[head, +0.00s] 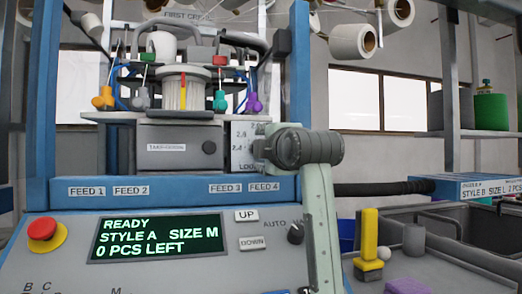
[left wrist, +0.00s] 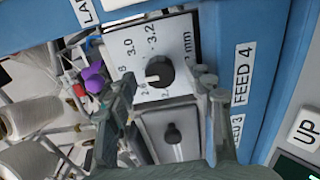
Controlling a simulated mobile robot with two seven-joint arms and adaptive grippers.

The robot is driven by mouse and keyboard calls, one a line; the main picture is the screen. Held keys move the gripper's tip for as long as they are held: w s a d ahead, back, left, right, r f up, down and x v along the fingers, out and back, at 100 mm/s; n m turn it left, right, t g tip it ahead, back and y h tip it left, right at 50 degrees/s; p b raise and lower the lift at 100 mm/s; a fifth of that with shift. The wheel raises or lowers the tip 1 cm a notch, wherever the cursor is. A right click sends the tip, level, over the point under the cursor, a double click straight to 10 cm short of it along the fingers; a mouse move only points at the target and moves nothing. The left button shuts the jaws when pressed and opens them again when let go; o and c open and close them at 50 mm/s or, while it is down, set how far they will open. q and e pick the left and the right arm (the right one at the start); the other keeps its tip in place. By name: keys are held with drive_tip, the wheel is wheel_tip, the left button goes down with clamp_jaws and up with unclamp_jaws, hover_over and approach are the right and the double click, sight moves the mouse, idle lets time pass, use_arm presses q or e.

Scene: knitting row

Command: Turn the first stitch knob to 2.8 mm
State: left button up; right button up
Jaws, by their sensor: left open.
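The stitch knob (left wrist: 161,72) is a round black knob with a white pointer on a pale scale plate (left wrist: 180,35), seen in the left wrist view. The plate reads 3.0, 3.2 and mm, with smaller numbers partly hidden. The pointer is turned to the lower left; its exact value cannot be told. My left gripper (left wrist: 167,83) is open, with one finger on each side of the knob; contact cannot be told. In the head view the scale plate (head: 243,133) shows partly behind my arm, which hides the knob and gripper. My right gripper is not in view.
A second black knob (left wrist: 173,133) sits on the grey take-down box (head: 180,148) beside the scale plate. The control panel (head: 200,262) has a display (head: 157,238) reading READY, SIZE M, and a red button (head: 42,228). Yarn cones hang above; a tray is at right.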

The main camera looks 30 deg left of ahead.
use_arm(q)
drive_tip(key=v, duration=1)
drive_tip(key=shift+s, duration=0.15)
